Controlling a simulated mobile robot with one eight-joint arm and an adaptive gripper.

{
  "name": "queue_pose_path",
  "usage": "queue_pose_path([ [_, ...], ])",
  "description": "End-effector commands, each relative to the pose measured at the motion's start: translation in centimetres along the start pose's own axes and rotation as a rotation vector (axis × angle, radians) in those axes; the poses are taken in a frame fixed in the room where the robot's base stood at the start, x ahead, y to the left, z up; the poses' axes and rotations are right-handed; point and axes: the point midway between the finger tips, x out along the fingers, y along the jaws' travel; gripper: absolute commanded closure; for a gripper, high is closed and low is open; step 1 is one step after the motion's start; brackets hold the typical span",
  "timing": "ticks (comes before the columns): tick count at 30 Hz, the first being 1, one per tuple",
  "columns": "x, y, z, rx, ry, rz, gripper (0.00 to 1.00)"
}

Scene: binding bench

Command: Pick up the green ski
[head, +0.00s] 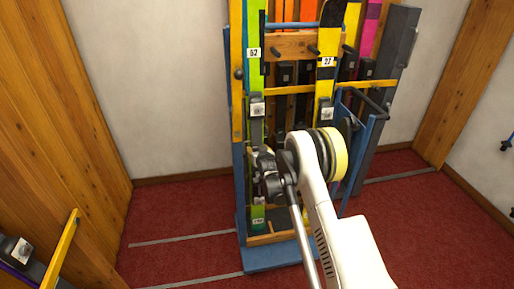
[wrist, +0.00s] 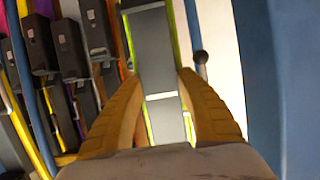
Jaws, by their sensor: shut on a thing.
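In the wrist view the ski (wrist: 171,40) shows green edges around a grey binding part (wrist: 153,45). My gripper (head: 262,168) is at the lower part of the ski. In the wrist view its two yellow fingers (wrist: 155,77) lie on either side of the ski, shut on it. My arm hides part of the rack's lower middle.
The rack's blue and yellow frame (head: 238,120) stands close to the left of the ski. A yellow ski (head: 326,80) tagged 27 stands to the right, with more skis behind. A blue post (wrist: 262,80) is close at right in the wrist view. Red carpet (head: 180,215) is open at left.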

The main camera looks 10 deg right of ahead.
Motion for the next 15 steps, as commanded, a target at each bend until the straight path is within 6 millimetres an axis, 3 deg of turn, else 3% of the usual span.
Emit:
queue_pose_path([
  [8,-0.1,0.0,-0.2,0.0,-0.001,0.0,0.98],
  [15,-0.9,0.0,-2.3,0.0,0.0,0.0,0.98],
])
